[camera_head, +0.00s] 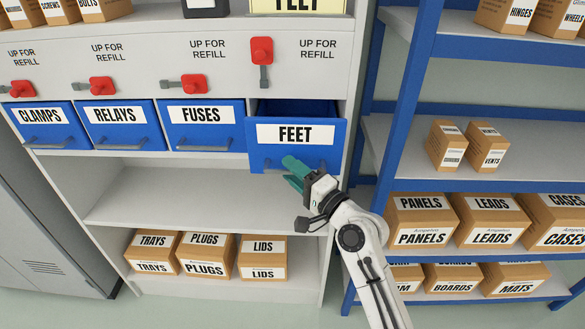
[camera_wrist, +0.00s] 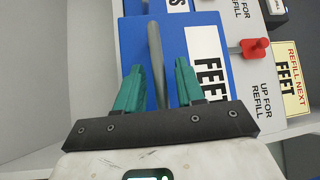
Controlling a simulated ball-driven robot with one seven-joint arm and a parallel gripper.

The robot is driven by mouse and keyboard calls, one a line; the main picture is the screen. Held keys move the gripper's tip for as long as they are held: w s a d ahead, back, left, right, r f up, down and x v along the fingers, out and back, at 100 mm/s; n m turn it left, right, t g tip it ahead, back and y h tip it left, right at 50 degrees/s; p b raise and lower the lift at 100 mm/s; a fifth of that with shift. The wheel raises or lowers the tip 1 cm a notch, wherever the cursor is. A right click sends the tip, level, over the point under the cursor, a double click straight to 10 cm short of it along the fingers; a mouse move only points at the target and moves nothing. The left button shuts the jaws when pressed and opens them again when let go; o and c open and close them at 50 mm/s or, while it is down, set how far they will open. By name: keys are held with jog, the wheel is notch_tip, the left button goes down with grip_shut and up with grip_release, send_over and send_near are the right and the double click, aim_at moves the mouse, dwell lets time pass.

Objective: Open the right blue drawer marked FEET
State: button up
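The blue FEET drawer (camera_head: 262,155) is the rightmost in the row and stands partly pulled out, with its dark blue inside showing above the front. Its grey bar handle (camera_wrist: 155,50) lies between my fingers in the wrist view, where the drawer front (camera_wrist: 185,35) also shows. My gripper (camera_head: 291,174) is at the drawer's lower front edge. Its green fingers (camera_wrist: 159,75) are apart on either side of the handle, with gaps visible, so it is open around the handle. The fingers hide part of the handle in the head view.
The CLAMPS, RELAYS and FUSES (camera_head: 202,126) drawers to the left are shut. A red lever (camera_head: 261,50) above FEET points up; the other levers lie sideways. A blue-framed shelf (camera_head: 399,110) with boxes stands close on the right. The shelf (camera_head: 180,195) below the drawers is empty.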

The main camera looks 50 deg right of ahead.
jog(key=shift+w, duration=0.15)
jog(key=shift+c, duration=0.2)
grip_shut()
dwell(0.4)
